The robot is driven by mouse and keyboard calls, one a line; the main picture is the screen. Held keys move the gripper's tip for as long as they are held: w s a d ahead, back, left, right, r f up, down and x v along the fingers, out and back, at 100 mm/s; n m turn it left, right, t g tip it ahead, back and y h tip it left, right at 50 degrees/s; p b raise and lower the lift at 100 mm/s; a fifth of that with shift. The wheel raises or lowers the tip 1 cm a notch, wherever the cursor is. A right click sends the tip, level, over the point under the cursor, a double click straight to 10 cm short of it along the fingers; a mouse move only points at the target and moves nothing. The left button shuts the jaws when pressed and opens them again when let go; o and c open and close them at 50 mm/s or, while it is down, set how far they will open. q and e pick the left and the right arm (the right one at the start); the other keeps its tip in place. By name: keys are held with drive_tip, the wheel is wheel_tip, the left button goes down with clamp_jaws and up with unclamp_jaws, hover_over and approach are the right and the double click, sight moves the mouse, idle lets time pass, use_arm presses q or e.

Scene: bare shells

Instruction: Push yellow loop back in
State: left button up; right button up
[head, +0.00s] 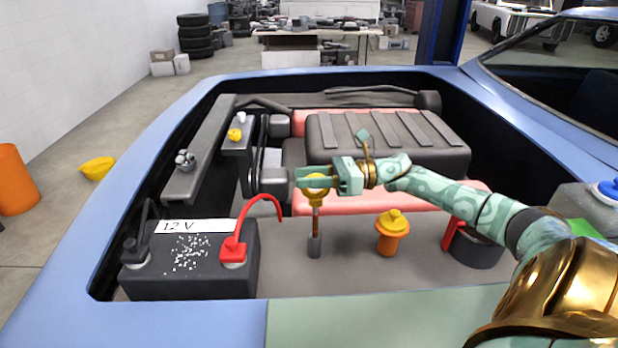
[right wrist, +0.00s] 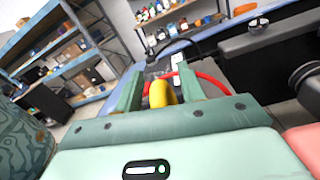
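The yellow loop (head: 316,192) tops a thin brown rod (head: 316,222) that stands upright in a dark grey tube (head: 314,246). A length of rod shows between the loop and the tube. My right gripper (head: 312,177) is at the height of the loop, its fingers pointing left. In the right wrist view, the yellow loop (right wrist: 161,94) lies between the two fingers (right wrist: 161,88), with narrow gaps at its sides, so the gripper looks open around it. The fingers hide part of the loop in the head view. My left gripper is not in view.
A black 12 V battery (head: 190,270) with a red cable (head: 257,205) stands left of the tube. An orange filler with a yellow cap (head: 392,230) stands to the right. The engine block (head: 390,145) lies behind. The car's blue rim (head: 120,215) encloses the bay.

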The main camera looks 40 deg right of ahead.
sight(309, 191)
clamp_jaws()
wheel_tip(309, 191, down, 4)
drive_tip(key=b, duration=0.3)
drive_tip(key=shift+f, duration=0.1)
drive_tip(key=shift+r, duration=0.25)
unclamp_jaws()
drive_tip(key=p+v, duration=0.1)
drive_tip(key=v, duration=1.5)
drive_tip(key=shift+d, duration=0.2)
drive_tip(key=shift+s, duration=0.1)
